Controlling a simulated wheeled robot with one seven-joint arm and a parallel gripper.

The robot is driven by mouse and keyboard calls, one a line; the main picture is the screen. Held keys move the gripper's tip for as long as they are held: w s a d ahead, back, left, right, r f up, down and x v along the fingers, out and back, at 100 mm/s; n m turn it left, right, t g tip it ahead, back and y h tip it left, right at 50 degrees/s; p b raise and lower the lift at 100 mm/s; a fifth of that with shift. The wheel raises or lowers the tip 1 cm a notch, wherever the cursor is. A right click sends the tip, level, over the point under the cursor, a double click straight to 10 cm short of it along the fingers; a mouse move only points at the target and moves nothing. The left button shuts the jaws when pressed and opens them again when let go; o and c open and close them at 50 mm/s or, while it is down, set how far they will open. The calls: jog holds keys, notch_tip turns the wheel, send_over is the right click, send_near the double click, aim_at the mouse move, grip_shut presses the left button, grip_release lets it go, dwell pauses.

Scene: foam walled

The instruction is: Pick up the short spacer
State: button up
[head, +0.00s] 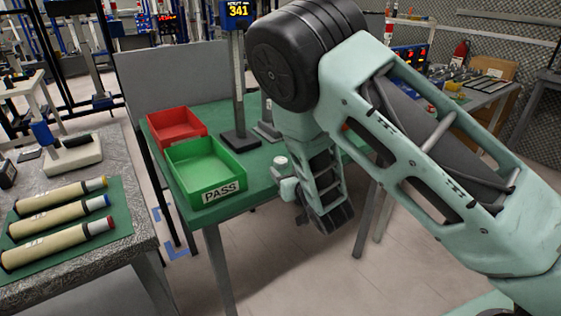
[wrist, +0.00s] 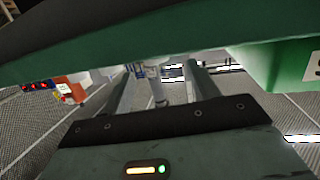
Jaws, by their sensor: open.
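I cannot single out the short spacer with certainty. Three beige cylinders lie side by side on a green mat (head: 122,228) on the left table: one with a yellow end (head: 60,195), one with a blue end (head: 58,215) and one with a red end (head: 55,245). Their true lengths are hard to compare from this angle. My gripper (head: 335,218) hangs at the front right edge of the green table, well to the right of the cylinders. In the wrist view its two fingers (wrist: 158,88) stand apart with nothing between them.
The green table (head: 232,204) holds a green PASS tray (head: 207,172), a red tray (head: 178,124) and a post with a display (head: 238,12). My arm hides its right part. A gap of floor separates it from the grey left table (head: 95,150).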

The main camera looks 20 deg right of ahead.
aim_at(282, 162)
jog(key=shift+d+p+x, duration=0.15)
jog(key=shift+p+x, duration=0.2)
jog(key=shift+x, duration=1.3)
jog(key=shift+d+p+x, duration=0.15)
jog(key=shift+p+x, duration=0.2)
jog(key=shift+x, duration=1.3)
jog(key=shift+r, duration=0.1)
jog(key=c, duration=1.1)
